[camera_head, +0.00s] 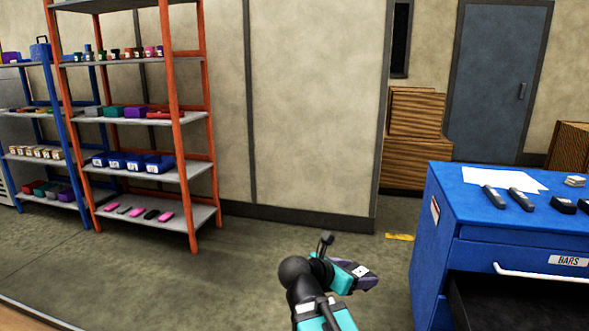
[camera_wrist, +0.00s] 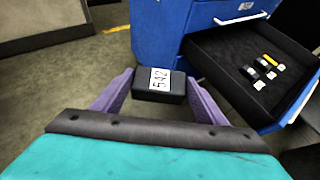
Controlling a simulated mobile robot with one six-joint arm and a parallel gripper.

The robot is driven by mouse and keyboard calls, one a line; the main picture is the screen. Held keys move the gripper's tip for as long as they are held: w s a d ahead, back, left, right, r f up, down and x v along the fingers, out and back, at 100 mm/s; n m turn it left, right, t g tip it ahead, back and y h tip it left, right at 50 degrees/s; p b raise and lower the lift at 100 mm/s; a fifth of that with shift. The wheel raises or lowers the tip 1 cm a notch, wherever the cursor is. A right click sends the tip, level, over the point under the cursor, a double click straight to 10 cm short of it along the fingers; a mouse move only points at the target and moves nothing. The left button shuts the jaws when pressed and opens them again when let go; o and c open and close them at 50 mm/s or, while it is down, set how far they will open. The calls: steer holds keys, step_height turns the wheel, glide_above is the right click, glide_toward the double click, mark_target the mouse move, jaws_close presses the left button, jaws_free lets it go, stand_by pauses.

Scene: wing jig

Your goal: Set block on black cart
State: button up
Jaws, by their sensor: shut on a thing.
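My gripper (camera_head: 358,277) is in the lower middle of the head view, left of a blue cabinet. The wrist view shows its two purple fingers (camera_wrist: 159,84) shut on a small black block (camera_wrist: 146,96). The block has a white label that reads 542, and it is held in the air above the floor. In the head view the block is mostly hidden by the fingers, with a white label patch showing. I see no black cart in either view.
The blue cabinet (camera_head: 480,222), labelled BARS, has papers and dark tools on top. Its open black drawer (camera_wrist: 238,88) holds several small pieces. Orange shelving (camera_head: 150,175) with bins stands left. Wooden crates (camera_head: 415,160) are near a grey door. Floor between shelving and cabinet is clear.

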mark_target(356, 274)
steer(key=shift+r, duration=0.15)
step_height(356, 274, up, 14)
steer(key=p, duration=1.4)
steer(key=shift+s, duration=0.1)
